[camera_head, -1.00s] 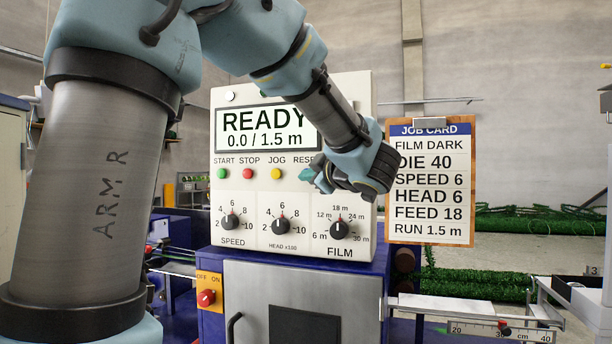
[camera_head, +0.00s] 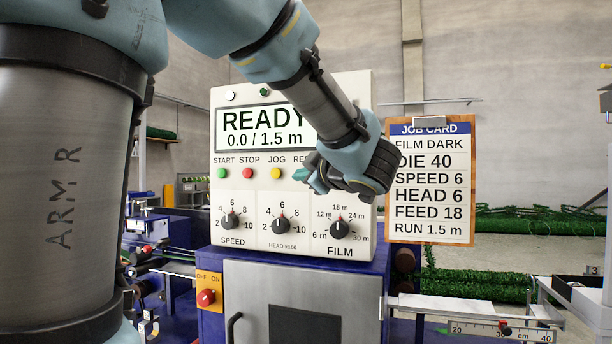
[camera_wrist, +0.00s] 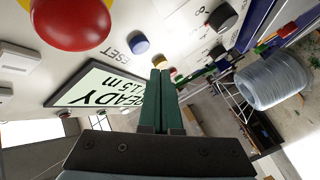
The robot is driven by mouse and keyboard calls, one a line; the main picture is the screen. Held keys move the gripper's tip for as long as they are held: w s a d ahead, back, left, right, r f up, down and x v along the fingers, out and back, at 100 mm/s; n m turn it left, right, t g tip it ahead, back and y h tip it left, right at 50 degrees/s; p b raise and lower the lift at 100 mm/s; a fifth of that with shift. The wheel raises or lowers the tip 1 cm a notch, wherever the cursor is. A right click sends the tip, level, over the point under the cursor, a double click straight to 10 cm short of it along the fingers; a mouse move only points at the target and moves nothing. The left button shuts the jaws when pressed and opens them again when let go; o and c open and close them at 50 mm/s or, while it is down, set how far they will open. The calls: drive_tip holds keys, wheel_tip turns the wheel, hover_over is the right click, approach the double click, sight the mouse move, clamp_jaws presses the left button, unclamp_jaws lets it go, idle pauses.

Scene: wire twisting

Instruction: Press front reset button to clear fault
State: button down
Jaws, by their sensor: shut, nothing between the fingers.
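The reset button, a round blue button (camera_wrist: 137,43) beside the word RESET, shows near the top of the wrist view. My gripper (camera_head: 301,174) is shut and empty in front of the panel, right of the yellow JOG button (camera_head: 276,173). In the wrist view the green fingertips (camera_wrist: 160,72) lie below and right of the blue button in the picture, apart from it. The display (camera_head: 262,127) reads READY, 0.0 / 1.5 m.
A large red mushroom button (camera_wrist: 72,20) stands out from the panel near the blue button. Green START (camera_head: 222,173) and red STOP (camera_head: 248,173) buttons sit left of JOG. Knobs (camera_head: 281,226) line the panel below. A job card (camera_head: 431,185) hangs at the right.

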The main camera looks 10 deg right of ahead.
drive_tip(key=shift+s+a, duration=0.35)
drive_tip(key=shift+s, duration=0.3)
drive_tip(key=shift+s+a, duration=0.35)
drive_tip(key=shift+s, duration=0.25)
